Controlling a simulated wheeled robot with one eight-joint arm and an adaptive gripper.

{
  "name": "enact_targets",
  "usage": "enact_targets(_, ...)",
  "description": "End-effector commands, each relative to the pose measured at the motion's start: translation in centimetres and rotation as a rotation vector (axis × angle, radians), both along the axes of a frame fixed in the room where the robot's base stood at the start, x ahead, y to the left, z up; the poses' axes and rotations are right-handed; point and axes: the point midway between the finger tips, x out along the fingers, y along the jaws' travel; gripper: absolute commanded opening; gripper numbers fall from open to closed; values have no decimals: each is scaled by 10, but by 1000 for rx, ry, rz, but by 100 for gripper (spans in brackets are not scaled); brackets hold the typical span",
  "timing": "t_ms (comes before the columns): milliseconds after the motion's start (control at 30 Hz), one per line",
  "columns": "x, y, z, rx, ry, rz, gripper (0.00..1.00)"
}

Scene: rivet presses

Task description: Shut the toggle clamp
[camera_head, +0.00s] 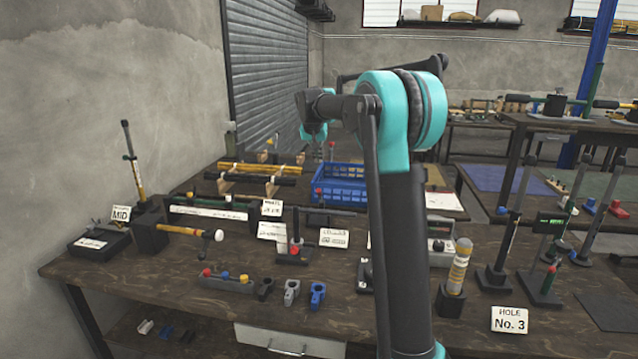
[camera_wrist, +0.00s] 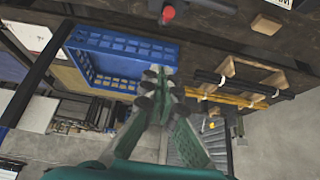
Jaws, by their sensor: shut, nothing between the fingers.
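I cannot tell for sure which fixture is the toggle clamp. A black fixture with an upright lever and a red part (camera_head: 294,246) stands mid-table in the head view. A red knob (camera_head: 319,192) shows at the near left corner of the blue crate, and a red knob also shows at the top of the wrist view (camera_wrist: 168,12). My gripper (camera_wrist: 152,80) is shut and empty, in the air over the far part of the table, by the crate. In the head view my wrist is small and the fingertips are unclear. It touches no fixture that I can make out.
The blue crate (camera_head: 340,184) stands at the back, and it also shows in the wrist view (camera_wrist: 120,62). Rods lie on wooden supports left of it. Blue and grey clips (camera_head: 317,292) sit at the front. Several upright levers and a "HOLE No. 3" sign (camera_head: 509,320) stand at right.

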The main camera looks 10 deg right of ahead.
Motion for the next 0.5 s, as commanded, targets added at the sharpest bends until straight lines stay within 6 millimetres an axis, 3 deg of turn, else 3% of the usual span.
enact_targets(167, 4, -1, -4, 8, 12, 6, 0)
enact_targets(500, 33, -11, -56, 7, 10, 4, 0)
